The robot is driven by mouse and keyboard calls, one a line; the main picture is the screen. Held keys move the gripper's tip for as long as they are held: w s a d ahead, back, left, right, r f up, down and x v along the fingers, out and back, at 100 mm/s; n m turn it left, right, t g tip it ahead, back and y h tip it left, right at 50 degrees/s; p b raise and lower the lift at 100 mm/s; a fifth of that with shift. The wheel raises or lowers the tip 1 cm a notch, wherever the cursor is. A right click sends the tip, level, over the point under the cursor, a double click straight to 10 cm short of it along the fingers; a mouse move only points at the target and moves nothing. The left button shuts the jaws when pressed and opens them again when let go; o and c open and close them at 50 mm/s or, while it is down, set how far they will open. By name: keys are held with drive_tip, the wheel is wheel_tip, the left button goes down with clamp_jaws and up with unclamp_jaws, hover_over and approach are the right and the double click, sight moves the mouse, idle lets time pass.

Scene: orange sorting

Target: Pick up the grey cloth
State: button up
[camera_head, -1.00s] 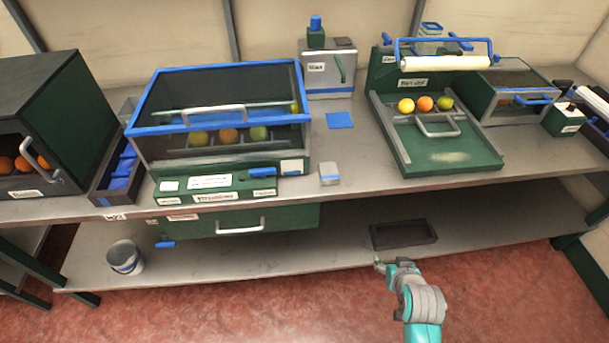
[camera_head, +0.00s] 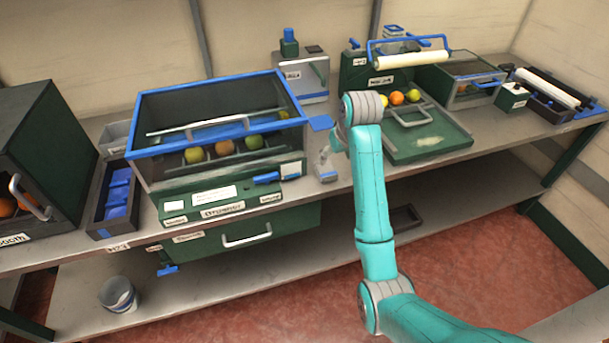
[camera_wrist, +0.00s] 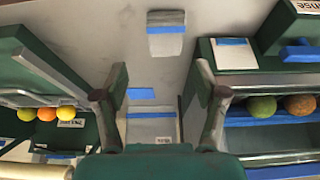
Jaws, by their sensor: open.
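A small grey block-like piece, which I take to be the folded grey cloth (camera_head: 328,176), lies on the bench top near the front edge, right of the dispenser. In the head view my wrist hangs over the bench just right of the cloth, and the gripper is mostly hidden there.
The dispenser (camera_head: 222,212), with its blue-rimmed bin, stands left of the cloth. A blue square (camera_head: 320,122) lies behind it, before a grey box (camera_head: 303,78). A green tray (camera_head: 430,140) with several fruits is right. Bare bench surrounds the cloth.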

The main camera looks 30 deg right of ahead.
sight(325, 167)
drive_tip(key=x, duration=0.4)
drive_tip(key=shift+w+a, duration=0.25)
drive_tip(key=shift+w, duration=0.15)
drive_tip(key=shift+w+x, duration=0.15)
drive_tip(key=shift+x, duration=1.3)
drive_tip(key=shift+w+x, duration=0.1)
drive_tip(key=shift+x, duration=1.35)
drive_tip(key=shift+r, duration=0.15)
drive_tip(key=c, duration=0.9)
